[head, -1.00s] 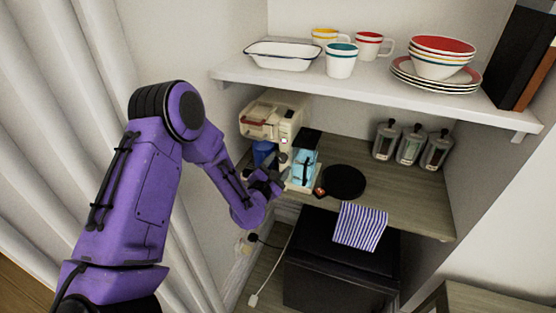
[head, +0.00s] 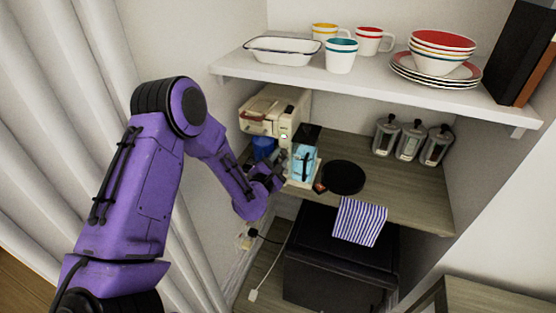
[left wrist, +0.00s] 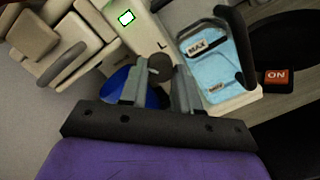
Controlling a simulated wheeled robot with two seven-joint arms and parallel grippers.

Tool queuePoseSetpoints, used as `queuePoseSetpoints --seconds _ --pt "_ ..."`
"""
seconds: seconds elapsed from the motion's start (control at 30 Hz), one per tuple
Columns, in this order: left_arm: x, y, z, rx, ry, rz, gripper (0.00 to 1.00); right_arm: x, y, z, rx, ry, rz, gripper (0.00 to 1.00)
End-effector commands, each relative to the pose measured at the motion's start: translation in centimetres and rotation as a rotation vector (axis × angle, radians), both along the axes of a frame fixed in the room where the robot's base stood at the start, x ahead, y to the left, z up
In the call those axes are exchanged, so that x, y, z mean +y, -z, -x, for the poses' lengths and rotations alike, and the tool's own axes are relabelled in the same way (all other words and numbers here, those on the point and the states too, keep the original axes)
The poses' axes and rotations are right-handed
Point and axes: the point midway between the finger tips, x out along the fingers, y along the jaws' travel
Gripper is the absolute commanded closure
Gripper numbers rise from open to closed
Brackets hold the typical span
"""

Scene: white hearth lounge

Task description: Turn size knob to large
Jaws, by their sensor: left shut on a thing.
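The size knob (left wrist: 160,66) is a small dark round knob on the front of a cream coffee machine (head: 268,108). A letter L (left wrist: 163,45) is printed beside it; other size marks are not visible. My left gripper (left wrist: 162,82) is shut on the knob, one finger on each side of it; the fingers hide part of it. In the head view my left gripper (head: 279,168) is at the machine's front, and the knob is too small to make out there. My right gripper is not in view.
A light-blue jug (head: 303,163) marked MAX stands close to the right of my gripper. A black round plate (head: 343,177) and a red ON switch (left wrist: 277,77) are beyond it. A blue item (head: 263,147) is at left. A white shelf (head: 370,83) with dishes hangs above.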

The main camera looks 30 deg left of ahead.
Motion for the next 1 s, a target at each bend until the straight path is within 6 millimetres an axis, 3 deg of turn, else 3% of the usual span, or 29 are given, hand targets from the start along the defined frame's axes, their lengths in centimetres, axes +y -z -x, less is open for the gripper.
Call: queuePoseSetpoints --seconds 1.0 --pt "-0.1 0.0 0.0 0.214 0.001 -0.892 0.99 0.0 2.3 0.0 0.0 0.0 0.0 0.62"
